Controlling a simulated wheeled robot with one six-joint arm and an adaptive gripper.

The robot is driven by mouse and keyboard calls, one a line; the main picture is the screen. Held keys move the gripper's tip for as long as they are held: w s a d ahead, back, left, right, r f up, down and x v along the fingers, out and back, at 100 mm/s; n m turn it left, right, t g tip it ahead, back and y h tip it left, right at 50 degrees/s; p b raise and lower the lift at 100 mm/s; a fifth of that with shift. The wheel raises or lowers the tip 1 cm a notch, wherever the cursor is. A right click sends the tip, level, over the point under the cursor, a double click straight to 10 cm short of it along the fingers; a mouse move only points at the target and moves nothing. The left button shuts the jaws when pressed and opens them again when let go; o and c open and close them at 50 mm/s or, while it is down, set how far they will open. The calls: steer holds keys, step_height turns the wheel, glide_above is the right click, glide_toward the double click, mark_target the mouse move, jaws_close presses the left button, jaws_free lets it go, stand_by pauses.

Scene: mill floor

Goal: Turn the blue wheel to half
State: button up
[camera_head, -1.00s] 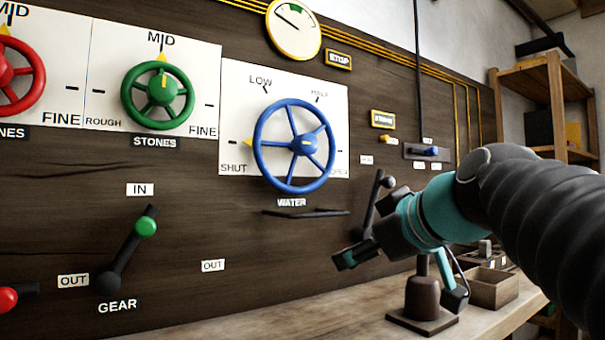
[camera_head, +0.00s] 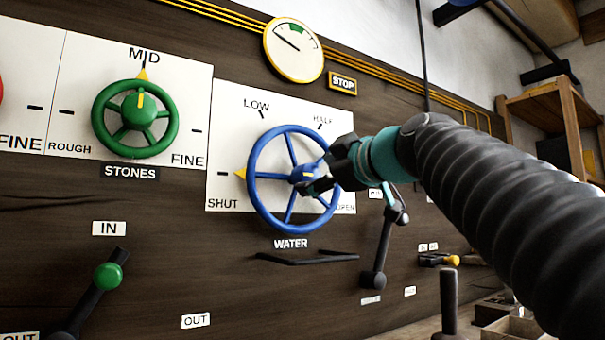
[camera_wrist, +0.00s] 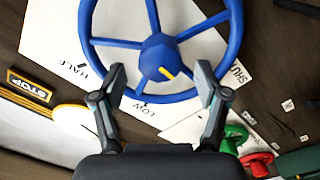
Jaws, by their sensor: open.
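The blue wheel (camera_head: 254,190) is mounted on a white WATER panel (camera_head: 226,115) marked SHUT, LOW, HALF and OPEN. Its yellow pointer (camera_head: 241,174) is on the left, at the SHUT mark. The hub (camera_head: 301,174) carries a short yellow line. My gripper (camera_head: 318,170) is in front of the wheel's right side and hides part of its rim and the panel. In the wrist view the wheel (camera_wrist: 112,43) is ahead, and my gripper (camera_wrist: 163,85) is open with its fingers spread apart near the rim.
A green STONES wheel (camera_head: 104,119) is on the left. A black bar (camera_head: 308,259) sits below the blue wheel, and a dark lever (camera_head: 383,245) is to its right. A round gauge (camera_head: 294,50) and a STOP label (camera_head: 343,81) are above. A GEAR lever (camera_head: 92,295) is lower left.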

mark_target(300, 178)
steer(key=p+x, duration=0.1)
steer(key=x, duration=0.5)
steer(key=shift+w+a, duration=0.2)
steer(key=shift+w, duration=0.1)
steer(key=c, duration=1.2)
